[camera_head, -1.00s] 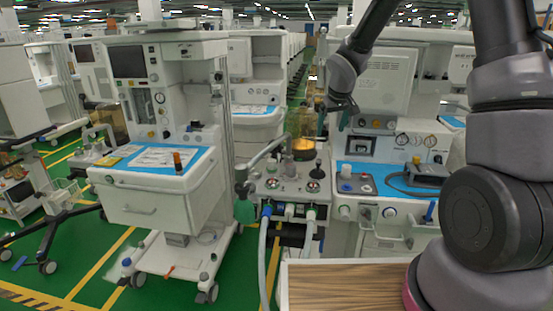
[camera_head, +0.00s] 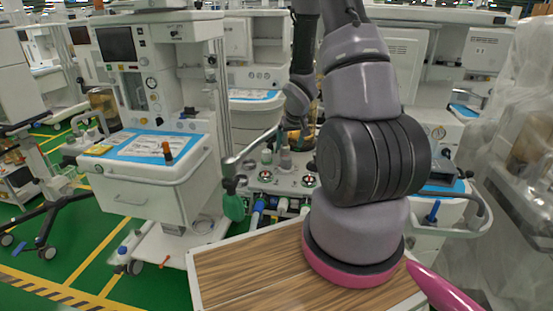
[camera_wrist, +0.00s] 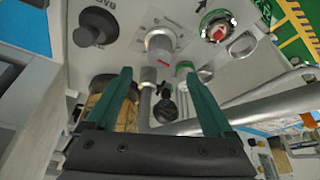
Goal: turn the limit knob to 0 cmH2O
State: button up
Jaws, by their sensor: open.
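A pale control panel (camera_head: 270,184) stands near the picture's middle in the head view, partly hidden by my arm. In the wrist view my gripper (camera_wrist: 158,73) is open, its two green fingers apart and pointing at that panel. A grey-white upright knob (camera_wrist: 160,42) stands just beyond the fingertips, between their lines, with no visible contact. A black round knob (camera_wrist: 95,27) is to the upper left, and a green-ringed dial with a red part (camera_wrist: 217,27) to the upper right. The labels are too small to read, so I cannot tell the limit knob or its setting for certain.
A metal tube (camera_wrist: 245,110) crosses right of the fingers, and an amber canister (camera_wrist: 126,115) shows behind the left finger. In the head view a white cart (camera_head: 150,190) stands left and a plastic-covered unit (camera_head: 515,170) right.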

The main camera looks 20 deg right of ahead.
aim_at(287, 157)
jog(key=x, duration=0.9)
jog(key=shift+f, duration=0.25)
jog(key=c, duration=1.4)
